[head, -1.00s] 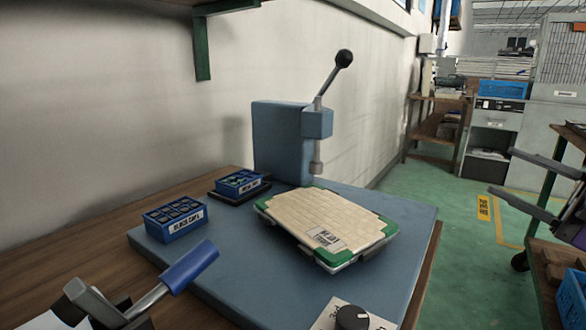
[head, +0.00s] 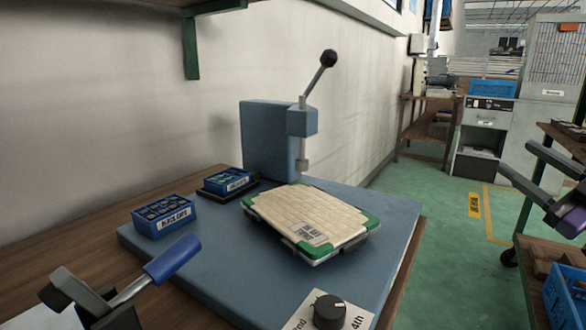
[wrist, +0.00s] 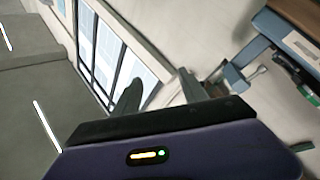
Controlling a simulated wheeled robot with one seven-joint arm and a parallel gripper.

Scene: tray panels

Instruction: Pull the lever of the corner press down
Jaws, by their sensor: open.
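The corner press (head: 270,140) is a blue block at the back of the blue base plate, against the wall. Its lever (head: 315,80) slants up and to the right, ending in a black ball knob (head: 328,58). A grey ram hangs below the press head. My gripper (head: 516,158) is at the right edge, open and empty, well apart from the lever. In the wrist view its two grey fingers (wrist: 158,85) are spread, with the wall and window beyond. Part of the press (wrist: 243,65) shows tilted at the right there; I cannot make out the knob.
A cream panel with green corners (head: 310,218) lies on the base plate (head: 215,265). Blue bins (head: 165,216) stand at left. A blue-handled lever (head: 172,260) and a dial (head: 329,310) are in front. Shelves stand behind; the air between gripper and lever looks clear.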

